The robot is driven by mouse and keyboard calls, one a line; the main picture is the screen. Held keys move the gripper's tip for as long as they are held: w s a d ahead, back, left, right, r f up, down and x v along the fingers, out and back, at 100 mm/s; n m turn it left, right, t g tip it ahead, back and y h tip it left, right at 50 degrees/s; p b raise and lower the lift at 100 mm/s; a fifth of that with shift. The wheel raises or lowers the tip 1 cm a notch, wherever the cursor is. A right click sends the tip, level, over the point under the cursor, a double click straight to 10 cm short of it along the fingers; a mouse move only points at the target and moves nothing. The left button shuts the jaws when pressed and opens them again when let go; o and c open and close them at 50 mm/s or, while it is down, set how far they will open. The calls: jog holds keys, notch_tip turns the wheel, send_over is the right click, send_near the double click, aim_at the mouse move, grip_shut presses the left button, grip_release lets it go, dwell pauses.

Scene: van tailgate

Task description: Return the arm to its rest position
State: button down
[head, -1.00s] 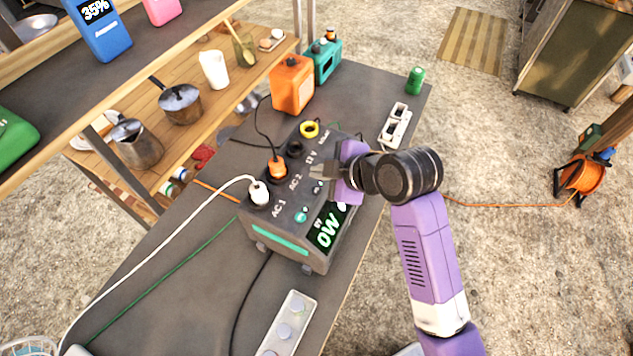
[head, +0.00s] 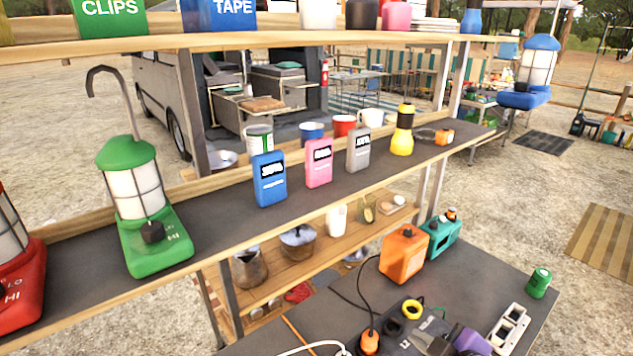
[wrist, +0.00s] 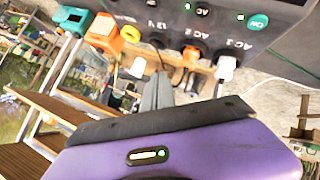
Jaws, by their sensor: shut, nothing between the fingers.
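My gripper (head: 436,346) shows at the bottom edge of the head view, over the dark power station (head: 408,327); most of my arm is out of frame there. In the wrist view my gripper (wrist: 172,92) is shut, its dark fingers together with nothing between them. The power station (wrist: 205,35) fills the top of the wrist view, with its AC 1, AC 2 and 12 V labels. An orange plug (head: 369,341) and a white plug (wrist: 226,68) sit in its sockets. I cannot tell whether the fingers touch the power station.
An orange box (head: 403,254), a teal box (head: 441,236), a green can (head: 539,283) and a white power strip (head: 508,328) stand on the lower table. A shelf above holds a green lantern (head: 140,205) and several coloured devices. Open ground lies right of the table.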

jog(key=s+f+m+t+b, duration=0.1)
jog(key=s+m+b, duration=0.1)
jog(key=s, duration=1)
jog(key=s+a+f+m+t+h+b, duration=0.1)
jog(key=s+m, duration=0.3)
jog(key=s, duration=0.8)
jog(key=s+f+m+t+h+b, duration=0.1)
jog(key=s+m+b, duration=0.3)
jog(key=s, duration=0.8)
jog(key=shift+s+a+f+t, duration=0.2)
jog(key=shift+f+t, duration=0.4)
jog(key=shift+f, duration=0.2)
jog(key=shift+w, duration=0.1)
